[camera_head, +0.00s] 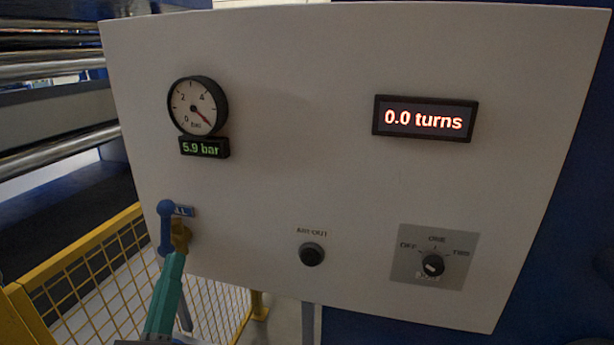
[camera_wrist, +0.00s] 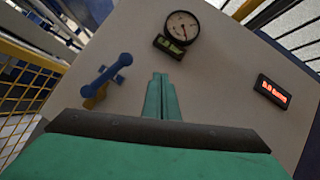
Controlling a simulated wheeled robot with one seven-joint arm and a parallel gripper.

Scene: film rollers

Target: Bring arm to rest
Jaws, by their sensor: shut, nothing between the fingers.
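My gripper (camera_head: 173,270) shows at the lower left in the head view, its teal fingers pointing up toward the panel. In the wrist view, the fingers (camera_wrist: 161,90) are pressed together with nothing between them. A blue valve lever (camera_head: 166,228) on a brass body (camera_head: 181,237) is at the panel's lower left. The lever (camera_wrist: 106,76) also shows in the wrist view, left of the fingers and apart from them. In the head view the fingertips overlap the area just below the brass body. The white panel (camera_head: 300,150) is in front of my gripper.
A gauge (camera_head: 197,106) has a readout of 5.9 bar below it. A display (camera_head: 424,119) reads 0.0 turns. A black button (camera_head: 311,254) and a rotary knob (camera_head: 433,265) are low on the panel. A yellow mesh fence (camera_head: 95,262) and metal rollers (camera_head: 50,70) are at the left.

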